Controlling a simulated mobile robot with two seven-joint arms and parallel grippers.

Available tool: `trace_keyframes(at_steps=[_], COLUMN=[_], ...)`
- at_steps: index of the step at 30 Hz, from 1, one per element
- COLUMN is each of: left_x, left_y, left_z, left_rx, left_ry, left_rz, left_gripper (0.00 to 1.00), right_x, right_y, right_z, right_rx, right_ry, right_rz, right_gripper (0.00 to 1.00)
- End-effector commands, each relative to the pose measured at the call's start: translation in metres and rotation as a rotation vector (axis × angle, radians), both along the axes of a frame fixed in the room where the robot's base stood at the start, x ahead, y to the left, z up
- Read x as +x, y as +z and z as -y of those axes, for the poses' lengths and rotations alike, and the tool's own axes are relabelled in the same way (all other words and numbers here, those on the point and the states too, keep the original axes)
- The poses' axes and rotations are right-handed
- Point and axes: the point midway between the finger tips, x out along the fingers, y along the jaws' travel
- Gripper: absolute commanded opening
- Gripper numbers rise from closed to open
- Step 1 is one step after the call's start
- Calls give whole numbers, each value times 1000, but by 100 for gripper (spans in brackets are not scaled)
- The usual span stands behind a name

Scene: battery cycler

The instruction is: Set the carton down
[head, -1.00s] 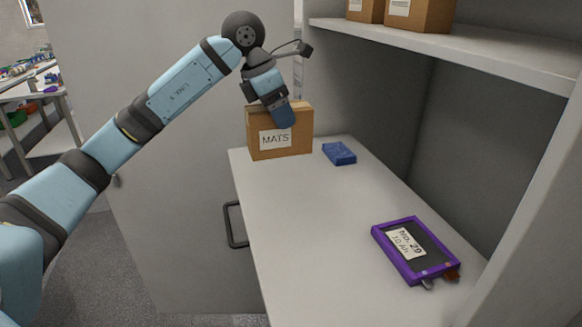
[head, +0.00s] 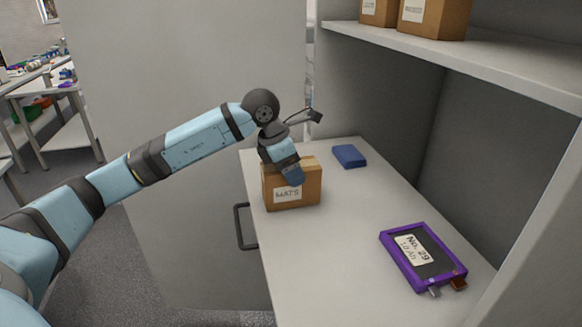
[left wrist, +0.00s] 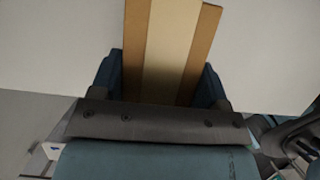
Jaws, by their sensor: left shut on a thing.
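The carton (head: 308,190) is a brown cardboard box with a white label reading MATS, over the left part of the light grey cupboard surface (head: 345,250). My left gripper (head: 296,180) comes down on it from above and is shut on it. In the left wrist view the carton (left wrist: 172,50) with its pale tape strip lies between the two fingers (left wrist: 160,82). The carton looks upright and at or very close to the surface; I cannot tell whether its bottom touches. My right gripper is not in view.
A blue box (head: 349,156) lies behind the carton to the right. A purple-framed battery cell labelled No. 29 (head: 424,258) lies at the front right. A shelf (head: 470,50) above holds brown cartons (head: 432,16). The surface between carton and cell is clear.

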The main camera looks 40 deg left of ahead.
Motion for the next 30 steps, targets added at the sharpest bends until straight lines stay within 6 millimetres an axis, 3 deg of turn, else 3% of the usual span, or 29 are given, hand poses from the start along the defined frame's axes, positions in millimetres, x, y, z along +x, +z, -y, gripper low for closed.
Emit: trace_keyframes(at_steps=[5,6,9,21,30], left_x=[0,0,0,-1,-19], left_y=[-4,-4,-3,6,61], left_z=[0,0,0,-2,-17], left_rx=[-1,0,0,0,0], left_ry=[0,0,0,0,1], left_rz=[1,0,0,1,4], left_gripper=[38,74,94,94,94], right_x=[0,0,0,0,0], right_y=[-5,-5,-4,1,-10], right_z=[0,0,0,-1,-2], right_rx=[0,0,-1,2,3], right_ry=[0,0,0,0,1], right_rz=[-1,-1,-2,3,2], right_gripper=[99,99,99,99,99])
